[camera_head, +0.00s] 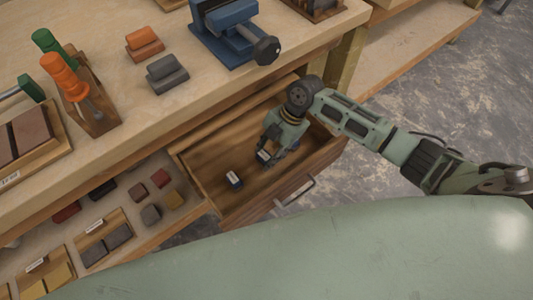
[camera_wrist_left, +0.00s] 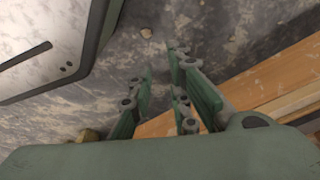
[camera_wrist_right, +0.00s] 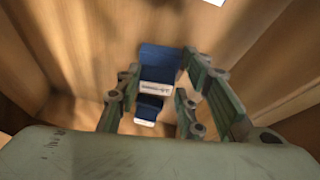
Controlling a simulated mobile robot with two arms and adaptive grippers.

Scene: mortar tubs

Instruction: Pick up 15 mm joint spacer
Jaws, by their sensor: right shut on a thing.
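Two small dark blue blocks with white labels are in the open drawer. I cannot read the labels, so I cannot tell which is the 15 mm spacer. My right gripper (camera_head: 270,147) reaches down into the drawer and is shut on one blue block (camera_head: 264,155). In the right wrist view, this held block (camera_wrist_right: 158,62) sits between the fingertips. The other block (camera_head: 233,180) lies apart on the drawer floor; it also shows in the right wrist view (camera_wrist_right: 149,110). My left gripper (camera_wrist_left: 160,66) shows only in the left wrist view, open and empty above the floor.
The wooden drawer (camera_head: 212,200) is pulled out under a workbench (camera_head: 105,30), its walls close around my right gripper. A blue vise (camera_head: 227,32) and orange and grey blocks stand on the bench. A lower shelf to the left holds several small coloured blocks.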

